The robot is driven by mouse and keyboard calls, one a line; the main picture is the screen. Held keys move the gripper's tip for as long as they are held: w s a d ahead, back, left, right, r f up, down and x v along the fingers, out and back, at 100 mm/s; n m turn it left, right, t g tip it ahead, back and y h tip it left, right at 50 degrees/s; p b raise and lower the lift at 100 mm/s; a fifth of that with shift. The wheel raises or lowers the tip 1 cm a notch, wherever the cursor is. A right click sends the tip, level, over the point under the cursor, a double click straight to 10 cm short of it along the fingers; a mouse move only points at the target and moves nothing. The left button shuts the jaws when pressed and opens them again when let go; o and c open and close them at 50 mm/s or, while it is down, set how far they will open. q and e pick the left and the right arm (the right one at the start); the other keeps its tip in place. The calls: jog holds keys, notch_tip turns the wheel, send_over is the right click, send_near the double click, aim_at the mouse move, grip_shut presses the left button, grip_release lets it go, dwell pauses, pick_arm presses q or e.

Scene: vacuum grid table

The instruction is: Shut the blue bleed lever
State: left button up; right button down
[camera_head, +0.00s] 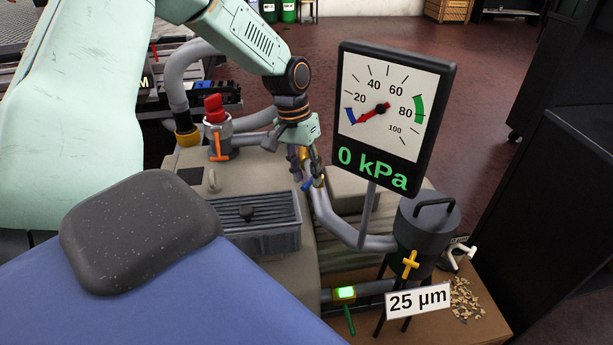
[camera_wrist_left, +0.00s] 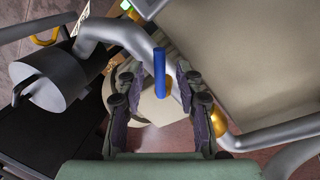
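The blue bleed lever (camera_wrist_left: 159,72) stands between the two fingers of my left gripper (camera_wrist_left: 157,84) in the left wrist view. Gaps show on both sides of it, so the fingers look open and not touching it. In the head view only a small blue piece of the lever (camera_head: 308,184) shows below my left gripper (camera_head: 306,174), beside a brass fitting on the grey pipe. Most of the fitting is hidden by the fingers. My right gripper is in neither view.
A dial gauge (camera_head: 391,116) reading 0 kPa stands close to the right of my gripper. A grey pipe (camera_head: 340,228) runs to a dark canister (camera_head: 421,232) with a yellow handle. A red-knobbed valve (camera_head: 215,112) stands to the left. A green-handled valve (camera_head: 346,294) sits in front.

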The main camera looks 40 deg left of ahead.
pick_arm(q)
jog(key=shift+d+f, duration=0.15)
jog(key=shift+f, duration=0.1)
jog(key=shift+a, duration=0.2)
jog(key=shift+c, duration=0.6)
jog(key=shift+d, duration=0.15)
jog(key=c, duration=0.4)
grip_shut()
